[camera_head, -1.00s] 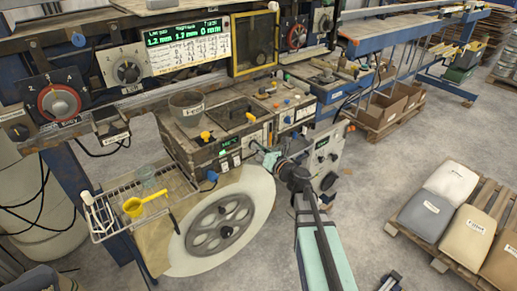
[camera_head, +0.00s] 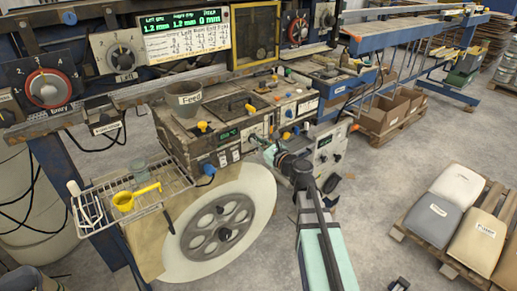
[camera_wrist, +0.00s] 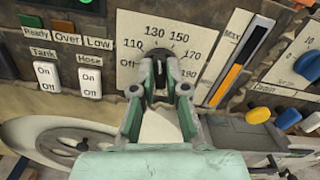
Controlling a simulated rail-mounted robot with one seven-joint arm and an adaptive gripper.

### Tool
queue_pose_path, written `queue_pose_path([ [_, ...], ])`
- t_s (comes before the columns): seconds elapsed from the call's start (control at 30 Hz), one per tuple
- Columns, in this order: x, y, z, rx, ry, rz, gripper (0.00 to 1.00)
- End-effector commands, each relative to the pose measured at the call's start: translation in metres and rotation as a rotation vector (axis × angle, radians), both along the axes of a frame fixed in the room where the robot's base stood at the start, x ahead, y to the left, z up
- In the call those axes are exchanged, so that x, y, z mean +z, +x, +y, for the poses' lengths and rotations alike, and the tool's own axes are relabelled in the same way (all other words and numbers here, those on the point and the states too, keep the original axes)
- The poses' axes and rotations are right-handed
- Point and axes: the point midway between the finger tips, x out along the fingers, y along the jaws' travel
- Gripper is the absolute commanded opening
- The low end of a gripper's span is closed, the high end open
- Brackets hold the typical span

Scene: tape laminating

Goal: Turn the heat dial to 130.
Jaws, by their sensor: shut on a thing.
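The heat dial sits on a white scale plate (camera_wrist: 133,45) in the wrist view, with marks including Off, 110, 130, 150, 170 and 190. My gripper (camera_wrist: 160,66) is shut on the dial's dark knob (camera_wrist: 159,72), its fingers on either side of it. The fingers hide most of the knob, so I cannot tell exactly which mark it points to. In the head view my gripper (camera_head: 268,150) reaches the front of the control box, and the knob is hidden there.
White Tank (camera_wrist: 46,78) and Hose (camera_wrist: 90,82) switches lie left of the dial. A slider gauge (camera_wrist: 238,62) and a blue knob (camera_wrist: 308,66) are to its right. A large reel (camera_head: 218,226) is below the box. A wire rack (camera_head: 133,193) holds a yellow scoop (camera_head: 124,201).

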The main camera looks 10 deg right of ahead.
Motion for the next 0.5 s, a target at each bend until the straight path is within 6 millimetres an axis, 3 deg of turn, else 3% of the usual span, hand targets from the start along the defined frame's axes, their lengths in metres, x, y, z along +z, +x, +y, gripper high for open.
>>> queue_pose_path([
  [0.5,0.0006,0.0005,0.0004,0.000,-0.095,-0.046,0.00],
])
